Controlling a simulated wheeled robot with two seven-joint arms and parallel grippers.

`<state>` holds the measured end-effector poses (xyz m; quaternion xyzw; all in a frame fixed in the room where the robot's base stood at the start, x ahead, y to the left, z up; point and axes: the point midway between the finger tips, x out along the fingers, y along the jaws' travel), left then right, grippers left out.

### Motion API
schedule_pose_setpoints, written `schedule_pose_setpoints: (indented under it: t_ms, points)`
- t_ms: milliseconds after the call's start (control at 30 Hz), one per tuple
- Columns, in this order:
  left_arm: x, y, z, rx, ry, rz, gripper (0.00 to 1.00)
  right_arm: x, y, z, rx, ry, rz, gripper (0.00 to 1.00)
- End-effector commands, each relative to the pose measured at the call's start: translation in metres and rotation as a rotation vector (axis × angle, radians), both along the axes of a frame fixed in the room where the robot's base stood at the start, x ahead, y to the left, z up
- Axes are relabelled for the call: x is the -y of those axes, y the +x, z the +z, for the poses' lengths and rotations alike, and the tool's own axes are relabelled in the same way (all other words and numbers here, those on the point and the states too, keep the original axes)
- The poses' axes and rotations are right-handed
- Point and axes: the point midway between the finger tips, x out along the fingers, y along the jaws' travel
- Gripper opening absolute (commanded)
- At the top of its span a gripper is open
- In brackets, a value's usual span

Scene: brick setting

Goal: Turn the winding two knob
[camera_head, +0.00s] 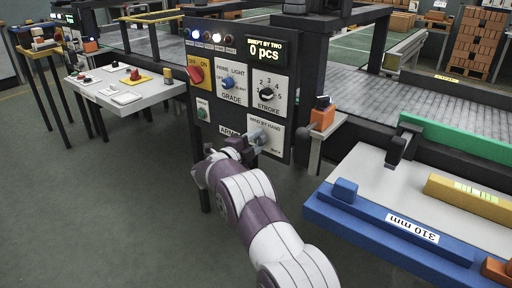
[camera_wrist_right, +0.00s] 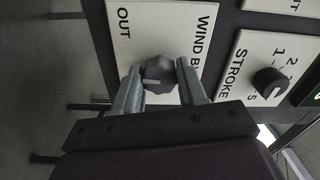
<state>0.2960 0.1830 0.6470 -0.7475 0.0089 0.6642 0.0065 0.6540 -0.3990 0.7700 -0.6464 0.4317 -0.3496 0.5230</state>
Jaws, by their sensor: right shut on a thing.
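The winding knob is a grey faceted knob (camera_wrist_right: 158,76) on a white plate (camera_wrist_right: 165,25) lettered "WIND B..." and "OUT" in the right wrist view. In the head view the plate (camera_head: 273,149) reads "WIND BY HAND", low on the dark control panel. My right gripper (camera_wrist_right: 158,70) is shut on this knob, one finger on each side. In the head view the right gripper (camera_head: 256,141) reaches up to the plate and partly covers it. My left gripper is not in view.
Above are the stroke knob (camera_head: 267,95), the blue grade knob (camera_head: 227,84), the red on/off switch (camera_head: 195,75) and a display (camera_head: 265,50) reading "0 pcs". An orange block (camera_head: 322,118) stands right of the panel. A blue bar (camera_head: 385,227) marked "310 mm" is at lower right.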

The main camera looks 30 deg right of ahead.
Motion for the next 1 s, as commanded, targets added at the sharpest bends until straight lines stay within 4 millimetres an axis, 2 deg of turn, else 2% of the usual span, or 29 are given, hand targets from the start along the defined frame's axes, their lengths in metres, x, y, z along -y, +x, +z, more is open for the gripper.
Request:
schedule_pose_setpoints:
  t_ms: [233,833,867,900,1000]
  points:
    - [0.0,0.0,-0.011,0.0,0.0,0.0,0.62,-0.0002,-0.0003,-0.0031,0.08,0.036,-0.001,0.11]
    - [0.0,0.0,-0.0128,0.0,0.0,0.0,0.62,-0.0002,-0.0004,-0.002,0.11,0.05,-0.002,0.11]
    - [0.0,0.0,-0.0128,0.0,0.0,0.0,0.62,-0.0001,-0.0004,-0.0021,0.11,0.05,-0.002,0.51]
    - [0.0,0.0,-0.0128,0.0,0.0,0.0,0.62,-0.0001,-0.0004,-0.0021,0.11,0.05,-0.002,0.64]
    - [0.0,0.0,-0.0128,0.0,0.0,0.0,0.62,-0.0001,-0.0003,-0.0014,0.111,0.049,-0.002,0.67]
